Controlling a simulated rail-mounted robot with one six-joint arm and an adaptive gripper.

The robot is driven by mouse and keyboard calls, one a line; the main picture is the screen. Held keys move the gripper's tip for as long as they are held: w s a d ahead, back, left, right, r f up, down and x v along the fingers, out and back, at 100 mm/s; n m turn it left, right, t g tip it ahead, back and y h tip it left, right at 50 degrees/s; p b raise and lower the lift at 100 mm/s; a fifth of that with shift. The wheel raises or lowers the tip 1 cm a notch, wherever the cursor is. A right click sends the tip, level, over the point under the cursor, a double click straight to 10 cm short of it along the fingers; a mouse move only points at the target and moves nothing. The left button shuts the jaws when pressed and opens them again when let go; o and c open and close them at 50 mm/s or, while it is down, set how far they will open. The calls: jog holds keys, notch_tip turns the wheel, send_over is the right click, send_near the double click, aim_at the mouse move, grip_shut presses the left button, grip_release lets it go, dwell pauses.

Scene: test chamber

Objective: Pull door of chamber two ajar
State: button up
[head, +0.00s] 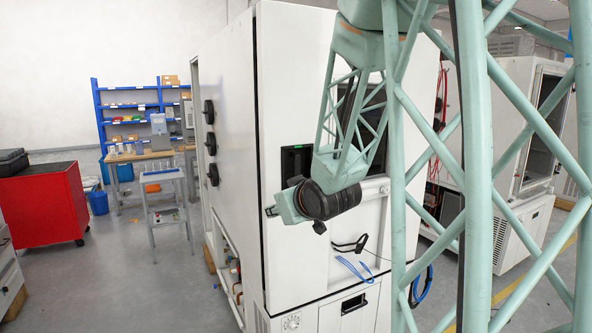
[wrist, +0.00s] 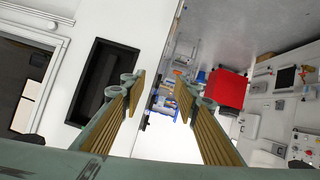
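A tall white test chamber fills the middle of the head view. Its front door (head: 290,60) looks shut, with a thin dark seam along its left edge. I see no number on it. A black recessed handle (head: 295,162) sits in the door; in the wrist view the recess (wrist: 103,80) lies left of my fingers. My gripper (head: 272,211) is in front of the door, low and left of the handle in the picture, and its fingers barely show there. In the wrist view my gripper (wrist: 162,95) is open and empty, its ribbed yellowish pads apart.
Black round knobs (head: 210,143) stick out from the chamber's left side. Cables (head: 350,245) hang below my wrist. Another chamber (head: 540,130) stands at the right.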

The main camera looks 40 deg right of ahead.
jog(key=w+d+r+t+p, duration=0.2)
jog(key=w+d+t+p, duration=0.15)
jog(key=d, duration=0.45)
jog(key=m+t+p, duration=0.1)
jog(key=t+p, duration=0.1)
jog(key=p, duration=0.3)
send_near(298, 174)
jog(key=s+a, duration=0.2)
jog(key=shift+s+d+f, duration=0.1)
jog(key=shift+s+d, duration=0.35)
jog(key=shift+d, duration=0.25)
jog(key=shift+p+x, duration=1.5)
jog(key=shift+x, duration=5.4)
grip_shut()
